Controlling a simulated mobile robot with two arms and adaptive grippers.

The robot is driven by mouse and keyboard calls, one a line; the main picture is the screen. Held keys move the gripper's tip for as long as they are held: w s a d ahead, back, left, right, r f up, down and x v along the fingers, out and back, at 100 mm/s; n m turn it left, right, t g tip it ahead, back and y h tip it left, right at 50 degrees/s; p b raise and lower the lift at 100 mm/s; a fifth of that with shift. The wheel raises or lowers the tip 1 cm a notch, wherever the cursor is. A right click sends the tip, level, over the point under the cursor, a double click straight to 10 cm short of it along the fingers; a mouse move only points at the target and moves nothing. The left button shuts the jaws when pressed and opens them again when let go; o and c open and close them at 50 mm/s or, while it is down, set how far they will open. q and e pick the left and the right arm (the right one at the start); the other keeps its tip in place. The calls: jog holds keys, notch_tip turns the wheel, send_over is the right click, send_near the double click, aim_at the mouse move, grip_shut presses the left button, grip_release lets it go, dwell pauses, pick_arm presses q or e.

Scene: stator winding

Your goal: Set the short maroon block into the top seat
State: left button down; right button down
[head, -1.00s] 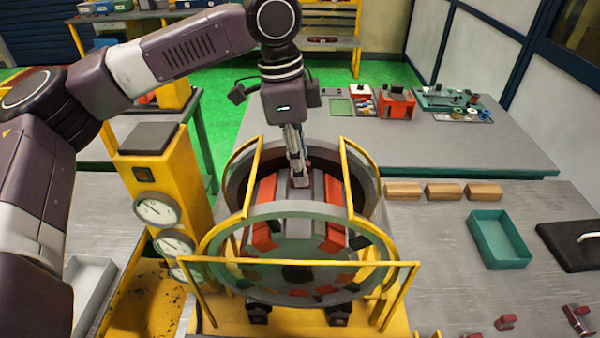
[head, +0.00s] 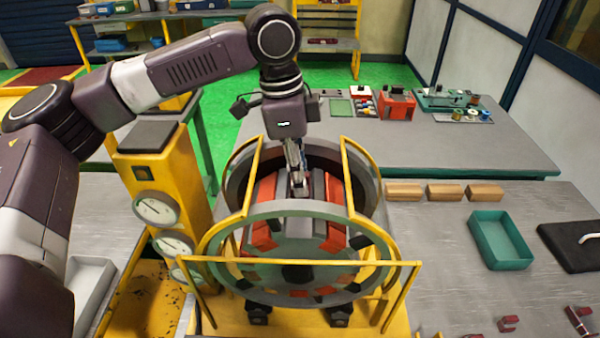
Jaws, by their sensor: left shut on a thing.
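The stator drum (head: 300,209) lies in a yellow frame, with red-orange blocks and grey ribs around it. My left gripper (head: 298,180) points down at the top of the drum, between its front and rear rings. It is shut on a small piece in the top slot area, between red-orange blocks on either side. The piece is mostly hidden by the fingers, so its colour, length and whether it touches the seat floor cannot be told. My right gripper is out of view.
A yellow gauge post (head: 158,183) stands close left of the drum. On the right table are a teal tray (head: 500,241), wooden blocks (head: 444,192), a black mat (head: 573,246) and small maroon pieces (head: 508,323) near the front edge.

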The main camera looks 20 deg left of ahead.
pick_arm(q)
jog(key=shift+f, duration=0.2)
dwell(0.6)
jog(key=c, duration=1.6)
grip_release()
jog(key=shift+f, duration=0.1)
notch_tip(320, 180, up, 12)
jog(key=a, duration=0.1)
jog(key=shift+s+a, duration=0.2)
jog(key=shift+a, duration=0.15)
